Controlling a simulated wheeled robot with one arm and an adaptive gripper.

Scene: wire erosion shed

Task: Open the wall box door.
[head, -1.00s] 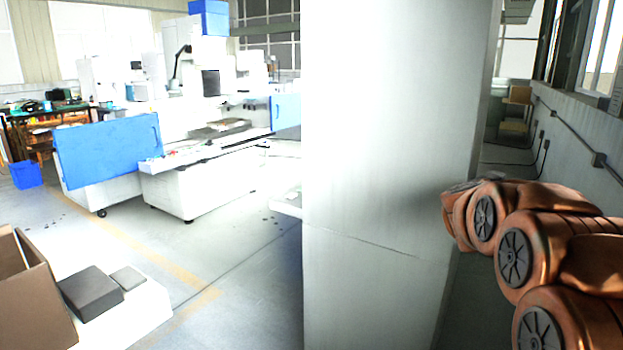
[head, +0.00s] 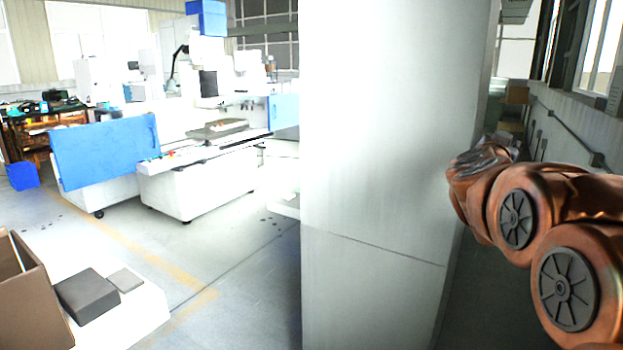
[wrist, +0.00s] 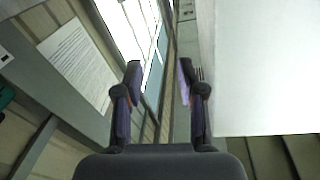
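I cannot make out the wall box or its door for certain in either view. In the wrist view, my gripper (wrist: 159,78) has its two dark fingers apart, with nothing between them. A plain white block (wrist: 262,70) fills the upper right of that view, just right of the right finger. I cannot tell whether it is the wall box or the pillar. In the head view, my copper-coloured arm reaches away along the right side of the pillar; its fingers do not show there.
A wide pale pillar (head: 385,150) stands close in the middle of the head view. A grey wall with a conduit (head: 575,138) and windows runs along the right. Machines with blue panels (head: 105,150), a blue bin (head: 22,175) and a cardboard box (head: 22,290) are at left. Open floor lies between.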

